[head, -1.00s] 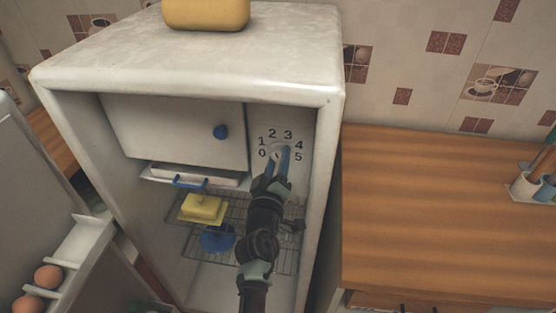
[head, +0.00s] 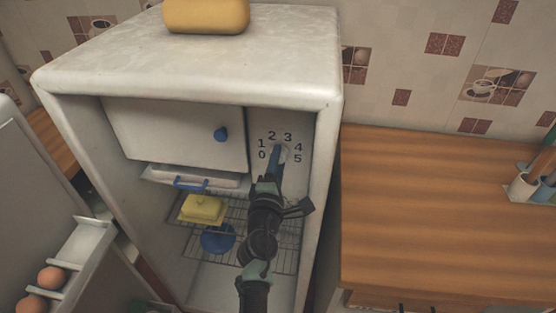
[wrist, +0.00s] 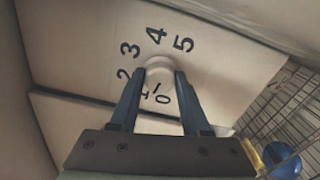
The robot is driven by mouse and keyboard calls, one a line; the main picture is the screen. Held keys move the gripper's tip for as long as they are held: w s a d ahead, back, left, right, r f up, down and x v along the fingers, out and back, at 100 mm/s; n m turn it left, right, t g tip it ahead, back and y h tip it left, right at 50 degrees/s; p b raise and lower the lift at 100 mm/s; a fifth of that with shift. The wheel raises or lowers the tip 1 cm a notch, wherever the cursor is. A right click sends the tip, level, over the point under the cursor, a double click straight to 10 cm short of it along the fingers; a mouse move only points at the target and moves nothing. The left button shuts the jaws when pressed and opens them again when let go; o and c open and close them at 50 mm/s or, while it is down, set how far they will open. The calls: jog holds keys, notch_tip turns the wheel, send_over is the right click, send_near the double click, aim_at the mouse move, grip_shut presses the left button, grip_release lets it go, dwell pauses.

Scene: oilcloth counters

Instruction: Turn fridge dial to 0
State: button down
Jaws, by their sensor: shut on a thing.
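The fridge dial (wrist: 159,66) is a small pale round knob on a panel numbered 0 to 5. In the wrist view it sits between the two blue fingertips of my gripper (wrist: 160,74), which are shut on it from both sides. In the head view my gripper (head: 279,152) reaches into the open fridge (head: 190,70) at the dial panel (head: 304,128), upper right inside. The fingers partly cover the dial there. I cannot tell for sure which number the dial points at.
A yellow butter dish (head: 203,208) and a blue item (head: 217,239) are below on wire shelves. The open fridge door holds eggs (head: 51,277). A wooden counter (head: 430,200) stands right.

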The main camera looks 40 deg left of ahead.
jog(key=n+p, duration=0.1)
jog(key=n, duration=0.5)
jog(key=shift+r+n, duration=0.1)
jog(key=shift+n, duration=0.2)
dwell(0.4)
jog(key=shift+c, duration=1.8)
grip_release()
jog(key=shift+s, duration=0.1)
jog(key=p+v, duration=0.3)
jog(key=v, duration=0.9)
jog(key=shift+s, duration=0.4)
jog(key=shift+d, duration=0.15)
